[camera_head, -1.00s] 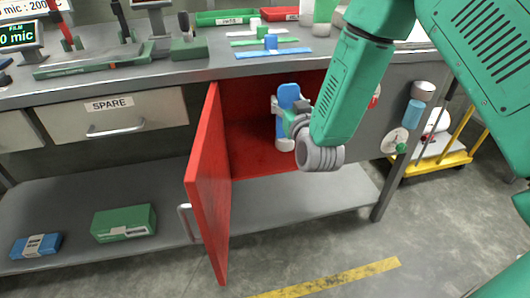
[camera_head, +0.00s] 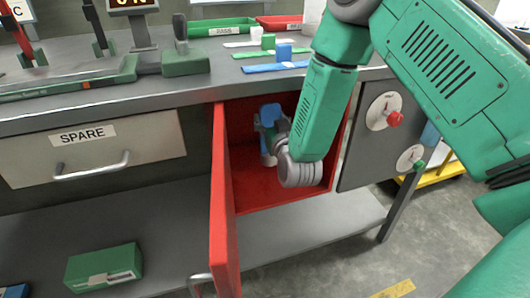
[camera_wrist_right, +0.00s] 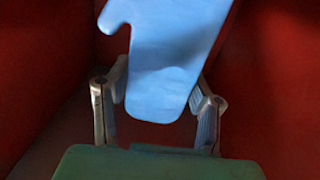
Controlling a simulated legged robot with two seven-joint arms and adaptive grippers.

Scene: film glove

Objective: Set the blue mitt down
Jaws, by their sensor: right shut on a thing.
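The blue mitt (camera_head: 270,112) is upright inside the open red cabinet (camera_head: 280,190) under the bench. My right gripper (camera_head: 268,136) is inside the cabinet too, shut on the mitt. In the right wrist view, the mitt (camera_wrist_right: 165,55) stands between the two grey fingers of the gripper (camera_wrist_right: 160,100), with its thumb to the left and red walls around it. A pale part below the mitt is partly hidden, and I cannot tell whether the mitt touches the cabinet floor. My left gripper is not in view.
The red door (camera_head: 225,215) stands open left of the opening. A spare drawer (camera_head: 95,150) is further left. A dark panel with a red knob (camera_head: 395,119) is at the right. Flat mitts or strips and trays lie on the bench top (camera_head: 215,82). A green box (camera_head: 103,268) is on the lower shelf.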

